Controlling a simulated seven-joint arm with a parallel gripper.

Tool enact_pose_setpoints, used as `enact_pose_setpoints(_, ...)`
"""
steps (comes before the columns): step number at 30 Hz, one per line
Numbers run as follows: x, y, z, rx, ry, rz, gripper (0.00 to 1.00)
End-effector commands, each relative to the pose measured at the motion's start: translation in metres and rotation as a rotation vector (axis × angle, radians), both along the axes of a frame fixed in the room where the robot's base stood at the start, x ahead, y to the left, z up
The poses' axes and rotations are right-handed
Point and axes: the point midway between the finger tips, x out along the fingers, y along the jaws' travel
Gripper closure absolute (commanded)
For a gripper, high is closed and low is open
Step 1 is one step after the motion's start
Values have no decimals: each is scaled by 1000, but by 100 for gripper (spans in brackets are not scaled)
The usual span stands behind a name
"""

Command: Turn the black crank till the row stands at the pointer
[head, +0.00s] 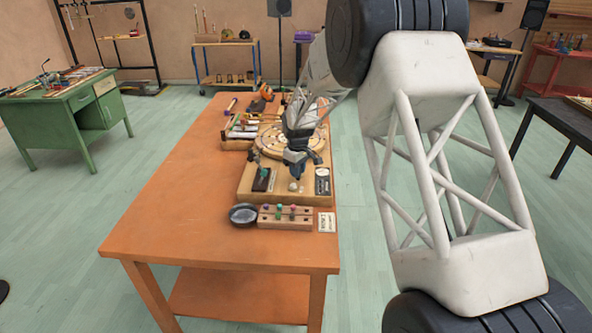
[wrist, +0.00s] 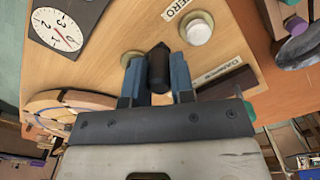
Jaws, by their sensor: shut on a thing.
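The black crank's upright handle (wrist: 158,68) stands between the two blue fingertips of my gripper (wrist: 157,80) in the wrist view. The gripper is shut on it, above the wooden base. In the head view my gripper (head: 296,166) is over the front part of the base (head: 246,196); it hides the crank there. A round wooden disc (head: 268,150) lies just behind the gripper; its edge also shows at the left of the wrist view (wrist: 50,103). I cannot make out the row or the pointer on it.
Around the crank are a dial card (wrist: 62,32), a white button (wrist: 198,28) by a ZERO label, and a dark bar (wrist: 228,82) by another label. In front of the base are a dark dish (head: 243,214) and a pegged wooden block (head: 286,222). The orange table's left side is clear.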

Motion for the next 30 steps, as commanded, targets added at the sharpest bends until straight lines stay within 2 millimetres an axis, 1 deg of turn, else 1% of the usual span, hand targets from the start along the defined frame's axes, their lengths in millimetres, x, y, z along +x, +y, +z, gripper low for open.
enact_pose_setpoints(14,0,-1,1,0,-1,19,100)
enact_pose_setpoints(15,0,-1,1,0,-1,19,73)
enact_pose_setpoints(19,0,-1,0,1,-1,19,53)
enact_pose_setpoints(30,0,-1,2,1,-1,18,52)
